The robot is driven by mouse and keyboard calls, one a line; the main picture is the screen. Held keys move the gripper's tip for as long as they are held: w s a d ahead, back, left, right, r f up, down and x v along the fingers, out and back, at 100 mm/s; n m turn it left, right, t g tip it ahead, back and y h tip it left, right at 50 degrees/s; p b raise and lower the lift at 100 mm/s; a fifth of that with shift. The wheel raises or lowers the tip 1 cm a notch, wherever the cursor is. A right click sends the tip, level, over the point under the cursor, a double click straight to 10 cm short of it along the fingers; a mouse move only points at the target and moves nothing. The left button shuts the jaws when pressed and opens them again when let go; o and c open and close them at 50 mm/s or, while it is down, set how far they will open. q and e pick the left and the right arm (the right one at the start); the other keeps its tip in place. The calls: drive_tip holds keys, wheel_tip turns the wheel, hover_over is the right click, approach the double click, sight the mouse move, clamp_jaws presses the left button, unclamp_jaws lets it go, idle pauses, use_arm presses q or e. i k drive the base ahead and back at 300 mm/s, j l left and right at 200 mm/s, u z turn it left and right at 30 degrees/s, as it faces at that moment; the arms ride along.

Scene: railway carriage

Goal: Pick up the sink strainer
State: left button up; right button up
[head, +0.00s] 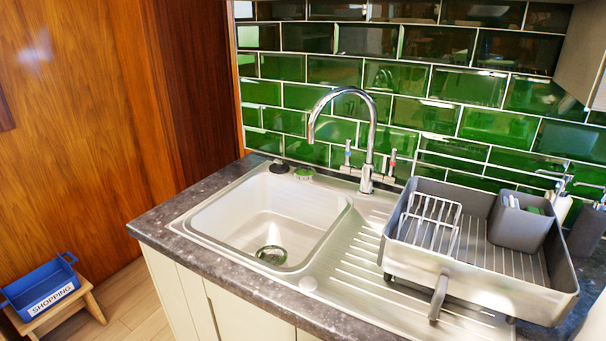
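A round metal strainer or drain fitting (271,255) sits in the floor of the sink basin (225,218), near its front. I cannot tell whether it is loose or part of the drain. A small round metallic piece with a greenish top (304,174) lies on the sink's back rim and could also be a strainer. A black round plug-like piece (280,167) lies just left of it. Neither of my grippers is in view.
A chrome tap (368,135) arches over the basin's back right. A grey dish rack (480,284) with a cutlery holder (520,224) covers much of the drainer. A blue basket (40,288) stands on a wooden stool (58,312) at lower left. The basin is otherwise empty.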

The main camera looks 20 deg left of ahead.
sight(304, 172)
drive_tip(key=i+j+z, duration=0.1)
drive_tip(key=j+z, duration=0.35)
drive_tip(key=j, duration=0.2)
drive_tip(key=j+z, duration=0.5)
drive_tip(key=j, duration=0.15)
